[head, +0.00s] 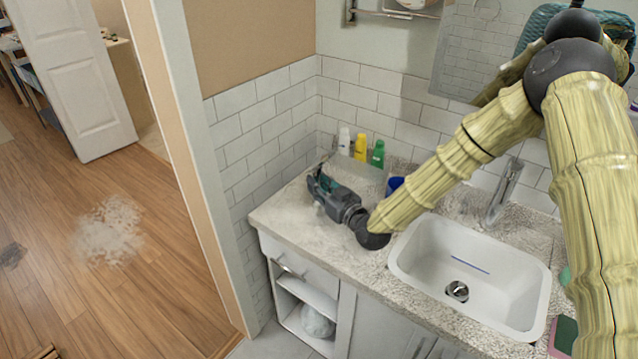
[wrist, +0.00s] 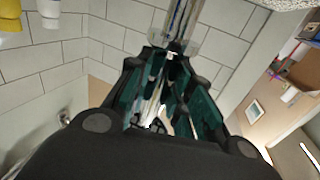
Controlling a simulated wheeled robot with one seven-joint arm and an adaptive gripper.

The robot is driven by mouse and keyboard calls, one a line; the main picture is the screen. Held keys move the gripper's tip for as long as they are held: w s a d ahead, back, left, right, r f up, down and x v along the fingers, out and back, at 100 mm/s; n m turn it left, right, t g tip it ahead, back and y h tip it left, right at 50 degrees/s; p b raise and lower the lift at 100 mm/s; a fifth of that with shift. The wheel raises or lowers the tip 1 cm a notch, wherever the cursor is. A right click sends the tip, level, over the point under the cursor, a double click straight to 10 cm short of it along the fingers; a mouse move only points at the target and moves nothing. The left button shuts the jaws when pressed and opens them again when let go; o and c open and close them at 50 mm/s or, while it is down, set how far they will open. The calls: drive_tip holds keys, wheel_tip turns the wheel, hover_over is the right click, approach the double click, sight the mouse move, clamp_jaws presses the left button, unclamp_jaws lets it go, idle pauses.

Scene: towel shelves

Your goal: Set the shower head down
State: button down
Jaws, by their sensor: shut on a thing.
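My gripper (head: 318,180), dark with teal fingers, is low over the left end of the stone countertop (head: 284,222), near the tiled wall. In the wrist view its fingers (wrist: 170,62) are closed around a shiny, partly clear object, which I take to be the shower head (wrist: 184,22). It sticks out beyond the fingertips. In the head view the shower head is hard to make out against the counter and wall. I cannot tell whether it touches the counter.
White (head: 344,140), yellow (head: 361,148) and green (head: 377,154) bottles stand along the back wall, with a blue cup (head: 394,185) to their right. A white sink (head: 402,262) with a faucet (head: 502,190) lies right of my gripper. The counter's front left is clear.

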drive_tip(key=shift+f, duration=0.2)
drive_tip(key=c, duration=1.3)
unclamp_jaws()
drive_tip(key=shift+r, duration=0.1)
drive_tip(key=shift+r, duration=0.2)
drive_tip(key=b+v, duration=0.3)
drive_tip(key=v, duration=0.9)
drive_tip(key=shift+f, duration=0.1)
